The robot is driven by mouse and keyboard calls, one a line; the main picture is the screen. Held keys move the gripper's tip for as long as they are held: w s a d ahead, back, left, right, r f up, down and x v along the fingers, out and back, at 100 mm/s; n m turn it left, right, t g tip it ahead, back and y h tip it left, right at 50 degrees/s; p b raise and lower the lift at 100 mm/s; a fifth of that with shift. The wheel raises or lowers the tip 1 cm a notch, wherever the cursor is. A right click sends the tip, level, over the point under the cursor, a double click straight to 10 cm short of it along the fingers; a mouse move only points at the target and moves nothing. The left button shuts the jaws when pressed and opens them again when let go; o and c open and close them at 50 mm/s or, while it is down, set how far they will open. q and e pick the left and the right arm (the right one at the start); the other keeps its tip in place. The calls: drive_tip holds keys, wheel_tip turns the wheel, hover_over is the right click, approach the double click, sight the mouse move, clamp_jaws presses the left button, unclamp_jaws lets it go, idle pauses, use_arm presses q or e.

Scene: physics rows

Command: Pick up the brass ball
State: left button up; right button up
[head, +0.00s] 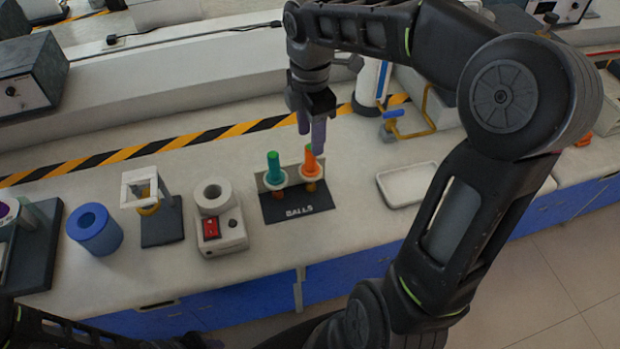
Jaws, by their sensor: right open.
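A dark rack (297,207) labelled BALLS stands on the bench. It holds two handled pieces, one with a teal handle (273,163) and one with an orange handle (309,157). Small orange-brown balls show partly below the collars, one under the teal piece (278,195) and one under the orange piece (311,187); I cannot tell for sure which is brass. My right gripper (312,132) points down just above the orange handle, open and empty. My left gripper is not in view.
Left of the rack are a white heater-like unit (221,232) with a red switch, a stand (161,224) with a white frame, and a blue cylinder (95,230). A white tray (407,184) lies to the right. A blue-handled yellow pipe (410,133) stands behind it.

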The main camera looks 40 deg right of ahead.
sight(311, 170)
drive_tip(key=shift+f, duration=0.25)
drive_tip(key=shift+s+f+p, duration=0.15)
drive_tip(key=shift+f+p, duration=0.25)
drive_tip(key=shift+f, duration=2.2)
clamp_jaws()
